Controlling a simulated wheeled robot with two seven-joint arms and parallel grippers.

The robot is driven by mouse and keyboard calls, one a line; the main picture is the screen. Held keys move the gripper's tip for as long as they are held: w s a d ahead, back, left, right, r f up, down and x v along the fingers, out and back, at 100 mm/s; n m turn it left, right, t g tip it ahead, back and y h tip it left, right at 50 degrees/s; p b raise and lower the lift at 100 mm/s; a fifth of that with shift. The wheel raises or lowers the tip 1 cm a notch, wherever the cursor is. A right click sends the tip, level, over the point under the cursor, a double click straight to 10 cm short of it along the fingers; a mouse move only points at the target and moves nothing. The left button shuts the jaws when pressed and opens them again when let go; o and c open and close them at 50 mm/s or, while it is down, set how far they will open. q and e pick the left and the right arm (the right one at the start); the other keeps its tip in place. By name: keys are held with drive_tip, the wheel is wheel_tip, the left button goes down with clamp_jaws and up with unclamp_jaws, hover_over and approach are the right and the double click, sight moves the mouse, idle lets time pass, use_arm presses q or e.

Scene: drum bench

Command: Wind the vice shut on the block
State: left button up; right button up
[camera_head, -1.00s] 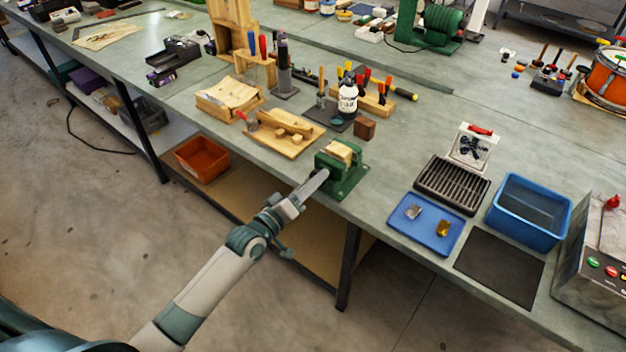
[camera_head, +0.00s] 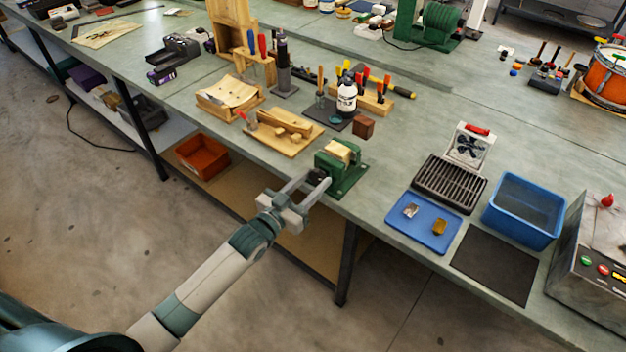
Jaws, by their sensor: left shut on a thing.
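The green vice (camera_head: 346,176) stands at the front edge of the bench. A pale wooden block (camera_head: 340,151) sits at the top of the vice, between its jaws as far as I can see. My left gripper (camera_head: 317,183) reaches in from the lower left to the vice's front face. Its two fingers straddle a small dark part, the vice's handle (camera_head: 317,176), and are shut on it. The fingers hide much of the handle. My right gripper is not in view.
A small brown block (camera_head: 363,127) stands behind the vice. A wooden board (camera_head: 285,140) with wood pieces lies to its left. A blue tray (camera_head: 424,236), a ribbed dark rack (camera_head: 449,184) and a blue bin (camera_head: 525,208) stand to the right. Bench top right of the vice is clear.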

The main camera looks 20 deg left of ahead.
use_arm(q)
drive_tip(key=shift+s+f+m, duration=0.15)
drive_tip(key=shift+f+m, duration=0.15)
drive_tip(key=shift+m, duration=0.2)
drive_tip(key=o, duration=0.9)
drive_tip(key=shift+c, duration=0.2)
drive_tip(key=shift+o, duration=0.9)
drive_tip(key=shift+r, duration=0.2)
